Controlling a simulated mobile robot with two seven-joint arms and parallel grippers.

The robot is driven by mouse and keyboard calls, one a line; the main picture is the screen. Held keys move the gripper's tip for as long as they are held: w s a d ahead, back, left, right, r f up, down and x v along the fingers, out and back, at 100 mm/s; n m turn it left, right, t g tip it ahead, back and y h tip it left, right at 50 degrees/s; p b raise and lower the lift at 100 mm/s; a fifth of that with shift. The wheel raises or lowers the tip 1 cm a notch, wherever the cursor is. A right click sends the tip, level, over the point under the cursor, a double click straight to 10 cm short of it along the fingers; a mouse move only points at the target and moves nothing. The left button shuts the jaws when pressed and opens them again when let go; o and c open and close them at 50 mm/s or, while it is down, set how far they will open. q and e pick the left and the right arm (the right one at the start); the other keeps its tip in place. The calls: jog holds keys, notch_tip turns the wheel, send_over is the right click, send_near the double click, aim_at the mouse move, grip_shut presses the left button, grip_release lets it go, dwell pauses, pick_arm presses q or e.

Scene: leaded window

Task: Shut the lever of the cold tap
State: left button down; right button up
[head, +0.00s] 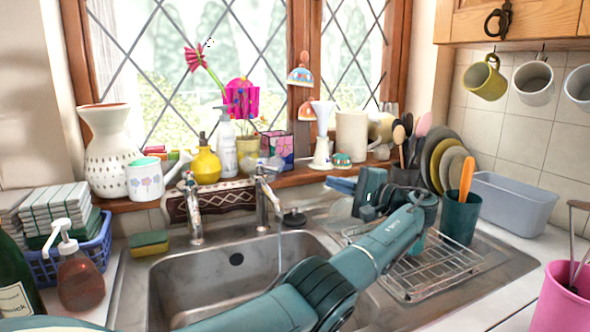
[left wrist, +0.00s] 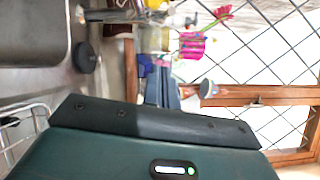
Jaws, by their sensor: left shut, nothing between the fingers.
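Two chrome taps stand behind the sink. A thin stream of water (head: 280,252) falls from the right-hand tap (head: 262,200); the left-hand tap (head: 192,208) shows no stream. The right-hand tap's lever (head: 270,164) is at its top, small and partly lost against the sill things. No hot or cold mark is readable. My left gripper (head: 341,185) is shut and empty, to the right of the running tap and apart from it, pointing left. Its fingers also show in the left wrist view (left wrist: 162,90). My right gripper is not in view.
The sill behind holds a yellow bottle (head: 206,165), a patterned box (head: 278,148) and a white cone-topped stand (head: 322,135). A black plug (head: 294,218) lies right of the tap. A wire rack (head: 425,272) and dark green utensil pot (head: 460,218) stand at right.

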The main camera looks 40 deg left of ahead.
pick_arm(q)
jog(key=s+a+r+p, duration=0.1)
jog(key=s+a+p, duration=0.2)
jog(key=a, duration=0.8)
jog(key=shift+s+r+p, duration=0.3)
jog(key=shift+s+p, duration=0.05)
jog(key=shift+s, duration=0.05)
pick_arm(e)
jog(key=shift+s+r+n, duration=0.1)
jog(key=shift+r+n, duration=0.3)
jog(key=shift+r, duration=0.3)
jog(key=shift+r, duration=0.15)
